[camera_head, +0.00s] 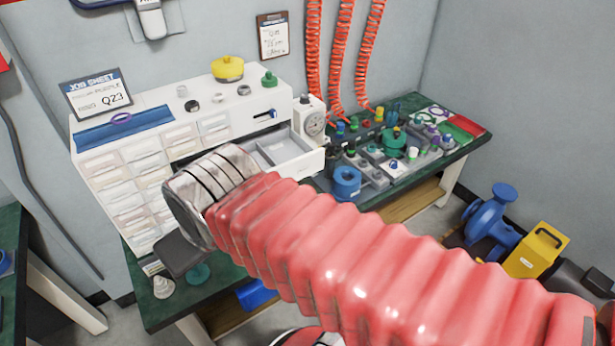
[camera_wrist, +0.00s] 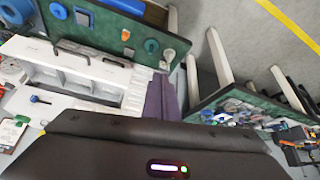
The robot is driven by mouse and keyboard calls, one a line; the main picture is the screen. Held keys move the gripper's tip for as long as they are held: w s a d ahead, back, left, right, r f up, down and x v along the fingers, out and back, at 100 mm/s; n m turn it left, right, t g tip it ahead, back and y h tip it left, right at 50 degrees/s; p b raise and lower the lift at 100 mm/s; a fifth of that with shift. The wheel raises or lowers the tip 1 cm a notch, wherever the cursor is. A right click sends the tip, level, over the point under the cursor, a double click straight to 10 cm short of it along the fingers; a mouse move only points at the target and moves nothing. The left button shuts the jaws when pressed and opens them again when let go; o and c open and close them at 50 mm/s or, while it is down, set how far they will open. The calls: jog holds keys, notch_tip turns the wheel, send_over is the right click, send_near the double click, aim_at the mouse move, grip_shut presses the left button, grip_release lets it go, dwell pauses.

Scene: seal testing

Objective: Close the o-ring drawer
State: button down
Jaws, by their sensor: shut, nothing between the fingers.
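An open drawer (camera_head: 290,157) sticks out from the upper right of the white cabinet (camera_head: 245,108), showing grey compartments. I see no rings in it and cannot read any label on it. In the wrist view the open drawer (camera_wrist: 78,82) lies left of my gripper, with a dark handle on its front. My gripper (camera_wrist: 166,84) is shut and empty, its purplish fingers beside the drawer and apparently apart from it. In the head view its dark body shows low in front of the cabinet; its fingertips are not clear there. My arm hides part of the cabinet front.
Small clear drawers (camera_head: 130,180) fill the cabinet's left side. A dial gauge (camera_head: 312,122) stands right of the open drawer. A green bench (camera_head: 460,150) with many fittings is to the right.

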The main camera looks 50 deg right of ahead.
jog(key=w+d+f+m+t+h, duration=0.1)
jog(key=w+d+f+m+h, duration=0.2)
jog(key=d, duration=0.7)
jog(key=w+d+f+m+t+h, duration=0.1)
jog(key=w+d+f+m, duration=0.3)
jog(key=d, duration=0.6)
jog(key=w+d+f+m+t+h, duration=0.1)
jog(key=w+d+f+m, duration=0.3)
jog(key=d, duration=0.6)
jog(key=s+d+f+m+t, duration=0.3)
jog(key=s+d+f+t, duration=0.1)
jog(key=d+f, duration=0.3)
jog(key=s+f+m+t, duration=0.1)
jog(key=s+m+t, duration=0.3)
jog(key=s+m, duration=0.3)
jog(key=shift+s+f+t, duration=0.3)
jog(key=shift+s+f, duration=0.1)
jog(key=shift+s, duration=0.85)
jog(key=shift+w+d, duration=0.1)
